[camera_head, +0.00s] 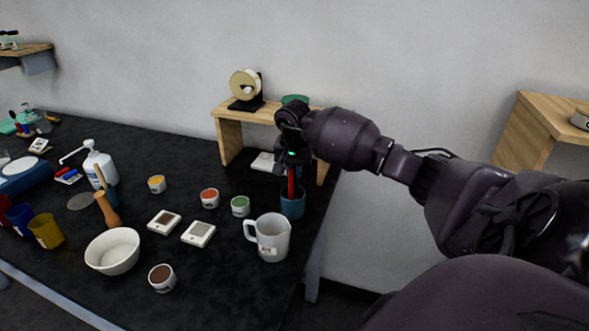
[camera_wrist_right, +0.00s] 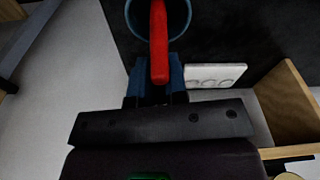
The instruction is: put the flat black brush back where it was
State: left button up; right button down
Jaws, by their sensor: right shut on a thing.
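My right gripper (camera_head: 291,166) points down over the right end of the black table. It is shut on the upper end of a red-handled tool (camera_head: 291,184), held upright. In the right wrist view the red handle (camera_wrist_right: 158,40) runs from between the blue fingertips (camera_wrist_right: 159,72) into the round opening of a blue cup (camera_wrist_right: 134,22). The blue cup (camera_head: 292,207) stands on the table; the tool's lower end is hidden in it. I cannot tell whether this tool is the flat black brush, as no black brush head shows. My left gripper is out of view.
A white mug (camera_head: 272,240) stands close in front of the cup. A green paint pot (camera_head: 240,206) is to its left. A wooden riser (camera_head: 230,130) stands behind, holding a tape roll (camera_head: 245,84). A white bowl (camera_head: 112,252) is farther left. The table's right edge is near.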

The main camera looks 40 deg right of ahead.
jog(key=shift+f, duration=0.15)
jog(key=c, duration=1.1)
grip_release()
jog(key=shift+c, duration=0.2)
jog(key=shift+r, duration=0.35)
notch_tip(320, 180, up, 12)
jog(key=a, duration=0.1)
jog(key=shift+s+f+b, duration=0.2)
jog(key=shift+s+b, duration=0.1)
jog(key=shift+s, duration=0.15)
jog(key=shift+a, duration=0.1)
